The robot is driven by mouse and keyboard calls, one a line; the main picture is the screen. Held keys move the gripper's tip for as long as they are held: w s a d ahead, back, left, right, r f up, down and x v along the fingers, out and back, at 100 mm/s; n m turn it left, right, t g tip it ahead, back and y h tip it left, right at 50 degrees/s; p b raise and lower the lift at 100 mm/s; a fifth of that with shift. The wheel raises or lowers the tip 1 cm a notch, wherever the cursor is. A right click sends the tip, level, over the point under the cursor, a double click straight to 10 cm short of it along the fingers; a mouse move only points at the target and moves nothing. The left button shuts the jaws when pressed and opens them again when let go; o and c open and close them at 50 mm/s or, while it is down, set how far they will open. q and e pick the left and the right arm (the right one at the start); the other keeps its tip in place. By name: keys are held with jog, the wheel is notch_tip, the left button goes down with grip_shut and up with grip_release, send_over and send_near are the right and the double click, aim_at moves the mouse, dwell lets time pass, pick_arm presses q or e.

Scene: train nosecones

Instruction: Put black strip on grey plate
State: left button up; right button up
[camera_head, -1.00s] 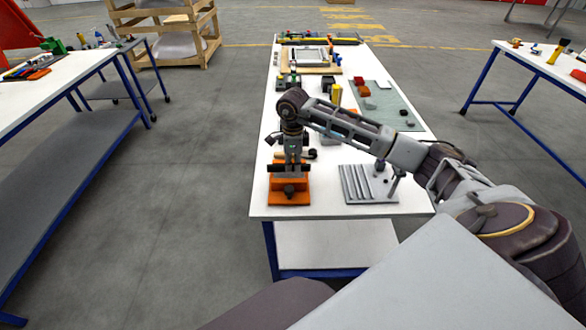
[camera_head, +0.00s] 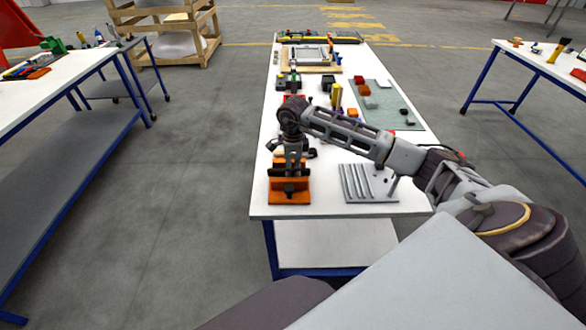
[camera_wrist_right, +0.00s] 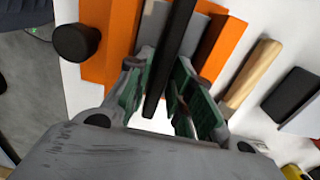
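The black strip (camera_wrist_right: 176,45) lies lengthwise between the two jaws of an orange fixture (camera_wrist_right: 112,45) in the right wrist view. A grey surface shows under and beside it. My right gripper (camera_wrist_right: 160,78) is open, its green-padded fingers on either side of the strip with gaps visible. In the head view the right gripper (camera_head: 296,160) is just above the orange fixture (camera_head: 290,192) at the table's near left corner. A grey grooved plate (camera_head: 368,183) lies to the right of the fixture. My left gripper is out of view.
A wooden-handled tool (camera_wrist_right: 250,75) and a dark block (camera_wrist_right: 290,95) lie beside the fixture. A round black knob (camera_wrist_right: 75,42) is on its other side. Farther back on the white table is a grey-green board (camera_head: 385,100) with red blocks.

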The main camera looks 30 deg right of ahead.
aim_at(293, 169)
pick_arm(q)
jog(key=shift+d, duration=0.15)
pick_arm(e)
jog(key=shift+r, duration=0.1)
jog(key=shift+r, duration=0.35)
notch_tip(293, 169, up, 3)
jog(key=shift+f, duration=0.1)
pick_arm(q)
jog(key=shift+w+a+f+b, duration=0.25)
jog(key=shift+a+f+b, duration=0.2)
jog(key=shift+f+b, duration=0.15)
pick_arm(e)
notch_tip(293, 169, up, 9)
jog(key=shift+f, duration=0.15)
